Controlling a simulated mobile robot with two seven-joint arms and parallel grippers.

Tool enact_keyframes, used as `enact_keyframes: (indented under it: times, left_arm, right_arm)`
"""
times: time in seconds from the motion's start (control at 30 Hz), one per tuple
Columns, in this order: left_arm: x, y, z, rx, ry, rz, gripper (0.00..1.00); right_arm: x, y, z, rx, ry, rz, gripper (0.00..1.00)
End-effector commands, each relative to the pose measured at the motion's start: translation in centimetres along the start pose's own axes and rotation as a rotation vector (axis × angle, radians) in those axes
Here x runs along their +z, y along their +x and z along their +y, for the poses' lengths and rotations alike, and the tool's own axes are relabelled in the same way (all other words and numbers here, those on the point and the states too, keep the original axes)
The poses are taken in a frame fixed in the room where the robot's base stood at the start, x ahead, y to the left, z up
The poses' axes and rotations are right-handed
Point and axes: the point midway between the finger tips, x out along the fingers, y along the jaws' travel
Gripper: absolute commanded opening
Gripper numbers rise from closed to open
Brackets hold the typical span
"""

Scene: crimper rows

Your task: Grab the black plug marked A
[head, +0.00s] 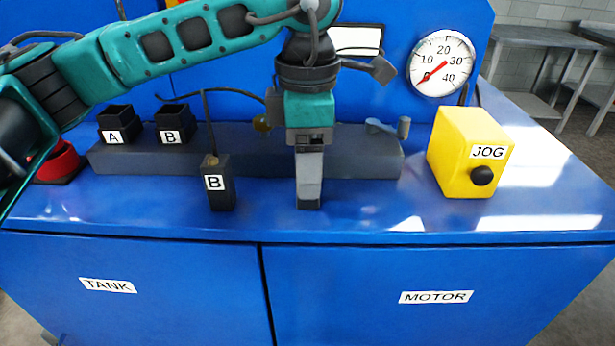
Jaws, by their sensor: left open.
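A black open-topped box marked A (113,125) stands at the left on the dark grey bar, beside a similar box marked B (173,125). A black plug marked B (217,183) is upright in front of the bar, with a thin black cable rising from its top. I see no separate plug marked A; one could be hidden behind my arm. My left gripper (308,201) points down at the middle, right of plug B and apart from it. It is open and seen side-on, with nothing visible between its fingers. My right gripper is out of view.
The dark grey bar (370,160) runs along the blue bench (370,220). A yellow JOG box (459,150) with a black knob stands right, below a round gauge (442,64). A red and black part (58,163) sits far left.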

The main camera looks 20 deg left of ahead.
Motion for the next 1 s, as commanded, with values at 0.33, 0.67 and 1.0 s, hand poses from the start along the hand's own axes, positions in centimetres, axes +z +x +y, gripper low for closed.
enact_keyframes:
  times: [0.33,0.67,1.0]
  left_arm:
    - [0.0,2.2,0.0,-0.002,0.001,0.000,0.64]
    - [0.0,2.2,0.0,-0.002,0.001,0.000,0.41]
    - [0.0,2.1,0.0,-0.002,0.001,0.000,0.08]
  right_arm:
    - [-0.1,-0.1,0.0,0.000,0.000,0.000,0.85]
    - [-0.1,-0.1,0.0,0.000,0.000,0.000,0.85]
    - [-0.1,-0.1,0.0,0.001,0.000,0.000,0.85]
